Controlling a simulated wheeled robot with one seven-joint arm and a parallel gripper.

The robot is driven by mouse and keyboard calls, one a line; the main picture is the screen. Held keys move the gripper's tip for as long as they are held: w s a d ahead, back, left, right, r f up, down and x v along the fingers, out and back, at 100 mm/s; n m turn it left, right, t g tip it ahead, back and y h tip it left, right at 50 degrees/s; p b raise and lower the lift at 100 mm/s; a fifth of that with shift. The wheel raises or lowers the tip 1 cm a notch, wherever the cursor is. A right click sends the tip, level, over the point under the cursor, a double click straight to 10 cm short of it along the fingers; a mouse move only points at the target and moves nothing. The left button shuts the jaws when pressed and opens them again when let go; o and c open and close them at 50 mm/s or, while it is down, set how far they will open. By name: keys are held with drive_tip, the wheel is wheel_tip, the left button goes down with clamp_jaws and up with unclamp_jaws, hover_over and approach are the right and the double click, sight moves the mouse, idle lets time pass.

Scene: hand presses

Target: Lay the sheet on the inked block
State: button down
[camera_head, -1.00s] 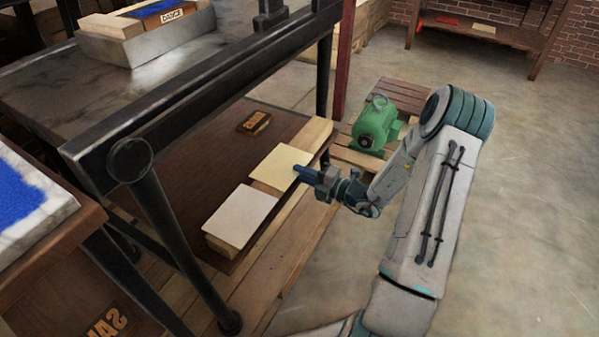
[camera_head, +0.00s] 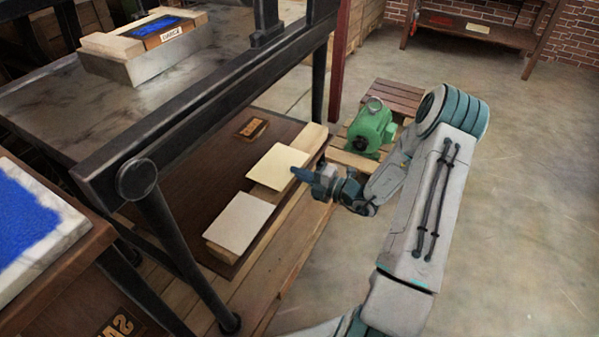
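A cream sheet (camera_head: 274,167) is over a long wooden bar on the low shelf under the press. My gripper (camera_head: 299,174) is at its right edge and appears shut on it; the fingertips are small and partly hidden. A paler sheet (camera_head: 239,222) lies nearer on the same shelf. A blue-inked block (camera_head: 161,26) with a lettered label sits between wooden pieces on the press bed. Another blue-inked surface (camera_head: 22,215) lies on a pale slab at the left edge, cut off by the frame.
The press frame's dark rail (camera_head: 215,112) and leg stand between the shelf and the bed. A green motor (camera_head: 371,127) sits on a slatted pallet behind my gripper. A small lettered block (camera_head: 252,128) lies on the shelf. Open floor (camera_head: 530,210) lies to the right.

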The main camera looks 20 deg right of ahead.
drive_tip(key=r+p+v, duration=0.3)
drive_tip(key=p+v, duration=0.5)
drive_tip(key=v, duration=1.4)
idle(0.7)
idle(0.4)
